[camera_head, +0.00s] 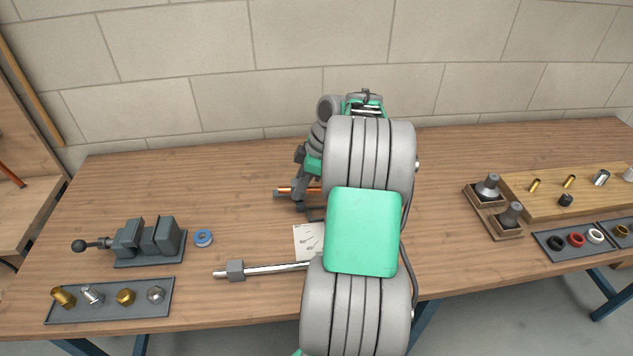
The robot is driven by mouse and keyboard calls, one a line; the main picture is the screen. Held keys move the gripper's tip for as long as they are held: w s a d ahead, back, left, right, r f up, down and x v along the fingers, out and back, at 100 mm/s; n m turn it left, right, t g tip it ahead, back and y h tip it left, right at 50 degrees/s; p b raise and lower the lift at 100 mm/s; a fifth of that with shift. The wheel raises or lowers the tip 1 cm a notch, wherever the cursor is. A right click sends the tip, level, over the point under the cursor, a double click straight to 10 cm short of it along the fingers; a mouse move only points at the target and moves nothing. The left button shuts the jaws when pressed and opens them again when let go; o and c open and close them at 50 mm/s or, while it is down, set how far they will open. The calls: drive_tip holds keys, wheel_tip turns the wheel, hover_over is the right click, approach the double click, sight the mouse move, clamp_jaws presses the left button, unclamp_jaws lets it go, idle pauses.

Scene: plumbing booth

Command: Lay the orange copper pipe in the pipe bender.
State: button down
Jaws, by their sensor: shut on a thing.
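The orange copper pipe (286,190) shows as a short length behind my arm, in the middle of the bench. Its right part is hidden by the arm. My gripper (300,204) points down at the pipe and is shut on it; the fingertips are small and partly covered. I cannot tell whether the pipe touches the bender or the bench.
A paper sheet (306,236) lies mid-bench. Wooden holders (478,215) and fittings stand at right.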

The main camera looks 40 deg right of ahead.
drive_tip(key=shift+n+g, duration=0.3)
drive_tip(key=shift+n, duration=0.5)
drive_tip(key=shift+s+d+f+b, duration=0.55)
drive_tip(key=shift+f+b, duration=0.4)
drive_tip(key=shift+f, duration=0.45)
drive_tip(key=shift+s+d+f+b, duration=0.4)
drive_tip(key=shift+d+f+b, duration=0.5)
drive_tip(key=shift+f, duration=0.5)
drive_tip(key=shift+s+d+f+b, duration=0.5)
drive_tip(key=shift+f+b, duration=0.5)
drive_tip(key=shift+f, duration=0.4)
drive_tip(key=c, duration=1)
unclamp_jaws()
drive_tip(key=shift+o, duration=0.3)
drive_tip(key=shift+f, duration=0.1)
drive_tip(key=shift+o, duration=0.7)
drive_tip(key=o, duration=0.5)
